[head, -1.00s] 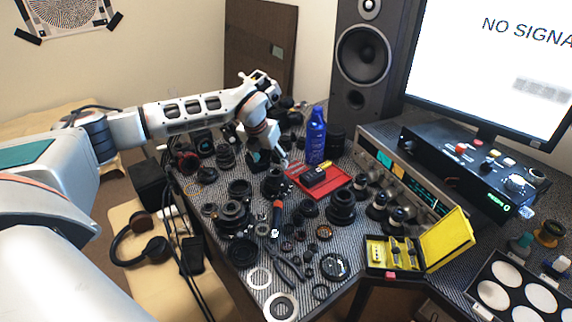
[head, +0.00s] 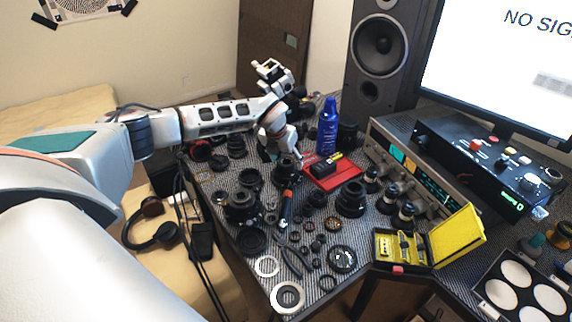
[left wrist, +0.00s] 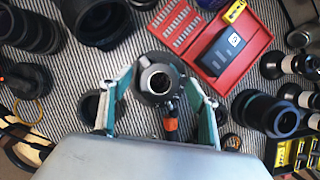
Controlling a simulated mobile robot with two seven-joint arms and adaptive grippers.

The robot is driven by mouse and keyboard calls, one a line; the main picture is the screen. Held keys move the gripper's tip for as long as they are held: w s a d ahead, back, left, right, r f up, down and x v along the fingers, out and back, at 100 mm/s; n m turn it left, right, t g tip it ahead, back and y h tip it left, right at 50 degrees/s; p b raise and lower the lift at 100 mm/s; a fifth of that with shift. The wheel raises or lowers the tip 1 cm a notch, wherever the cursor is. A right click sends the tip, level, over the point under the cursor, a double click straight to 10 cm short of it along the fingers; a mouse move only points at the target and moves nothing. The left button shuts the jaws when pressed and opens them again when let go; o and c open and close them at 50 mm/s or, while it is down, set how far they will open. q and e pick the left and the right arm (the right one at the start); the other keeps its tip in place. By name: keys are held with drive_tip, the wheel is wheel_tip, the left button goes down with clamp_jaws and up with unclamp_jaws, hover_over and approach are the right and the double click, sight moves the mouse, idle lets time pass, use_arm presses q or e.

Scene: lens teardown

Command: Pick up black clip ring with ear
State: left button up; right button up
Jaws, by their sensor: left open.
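My left gripper (head: 282,153) points down over the crowded table, close above a dark round lens part. In the left wrist view the two fingers of my left gripper (left wrist: 158,84) stand apart on either side of a round part (left wrist: 157,80), dark with a pale inner ring and an open centre. I cannot tell whether this is the black clip ring with ear. Nothing is gripped. My right gripper is not in view.
An orange-handled tool (left wrist: 171,124) lies just below the round part. A red tray (head: 345,178) with a dark box is to the right, near a blue bottle (head: 328,128). Several lens barrels crowd both sides. A yellow case (head: 458,237) stands open at the front right.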

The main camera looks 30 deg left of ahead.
use_arm(q)
drive_tip(key=c, duration=1)
drive_tip(key=shift+r, duration=0.1)
